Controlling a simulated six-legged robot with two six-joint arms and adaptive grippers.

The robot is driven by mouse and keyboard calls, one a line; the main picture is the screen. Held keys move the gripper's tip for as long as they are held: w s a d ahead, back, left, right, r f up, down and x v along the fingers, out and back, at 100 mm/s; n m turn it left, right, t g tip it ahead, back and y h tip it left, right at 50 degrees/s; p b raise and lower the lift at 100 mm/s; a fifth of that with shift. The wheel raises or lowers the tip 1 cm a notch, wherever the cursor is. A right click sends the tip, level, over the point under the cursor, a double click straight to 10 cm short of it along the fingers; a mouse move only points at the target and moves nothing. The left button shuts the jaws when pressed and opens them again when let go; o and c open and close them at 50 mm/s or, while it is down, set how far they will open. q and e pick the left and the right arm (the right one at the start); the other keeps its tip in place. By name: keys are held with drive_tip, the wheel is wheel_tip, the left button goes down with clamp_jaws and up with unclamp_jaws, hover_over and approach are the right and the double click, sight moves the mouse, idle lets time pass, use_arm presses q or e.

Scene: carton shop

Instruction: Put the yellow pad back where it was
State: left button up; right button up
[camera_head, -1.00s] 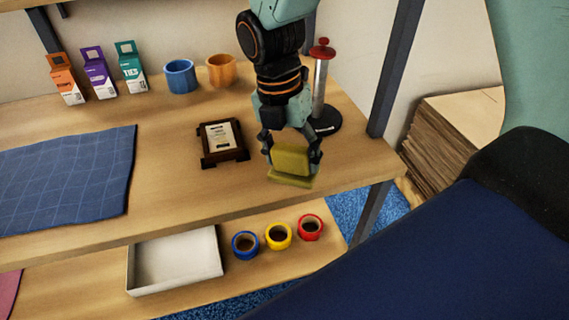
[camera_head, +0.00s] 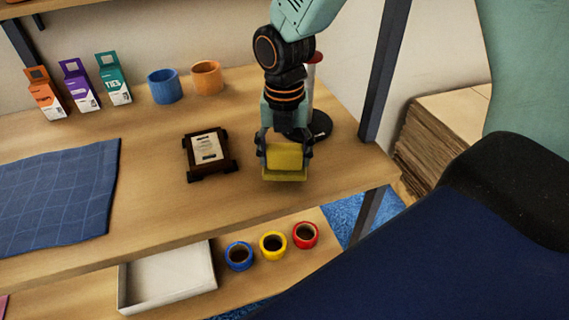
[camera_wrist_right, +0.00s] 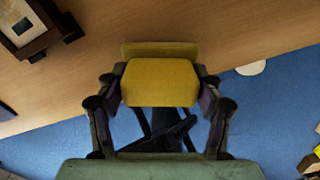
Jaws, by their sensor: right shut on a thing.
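The yellow pad (camera_head: 284,157) is between the fingers of my right gripper (camera_head: 285,149), at the right end of the upper wooden shelf (camera_head: 170,215). In the right wrist view, the pad (camera_wrist_right: 160,84) fills the space between the fingertips of my right gripper (camera_wrist_right: 161,88), which touch its two sides. A duller yellow slab (camera_head: 285,175) shows just below the pad; I cannot tell if it is a separate thing. I cannot tell whether it touches the shelf. My left gripper is not in view.
Mugs, small boxes and a blue cloth (camera_head: 60,195) lie farther left. The shelf's front edge is near. Tape rolls and a white tray (camera_head: 167,275) are below.

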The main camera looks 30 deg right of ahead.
sight(283, 146)
drive_tip(key=shift+a+f, duration=0.2)
drive_tip(key=shift+f, duration=0.4)
drive_tip(key=shift+a+f, duration=0.2)
drive_tip(key=shift+f, duration=0.4)
drive_tip(key=shift+w+f, duration=0.1)
drive_tip(key=shift+w+d, duration=0.1)
drive_tip(key=shift+d, duration=0.15)
drive_tip(key=o, duration=0.8)
drive_tip(key=shift+d, duration=0.2)
drive_tip(key=shift+c, duration=0.2)
drive_tip(key=shift+o, duration=1.2)
drive_tip(key=shift+a, duration=0.35)
drive_tip(key=shift+d, duration=0.15)
drive_tip(key=shift+d+r, duration=0.1)
drive_tip(key=shift+r, duration=0.35)
wheel_tip(283, 146, up, 10)
drive_tip(key=shift+r+p, duration=0.15)
drive_tip(key=shift+p, duration=1)
drive_tip(key=shift+a+r, duration=0.2)
drive_tip(key=shift+r, duration=0.3)
drive_tip(key=shift+d+f, duration=0.1)
drive_tip(key=shift+d, duration=0.05)
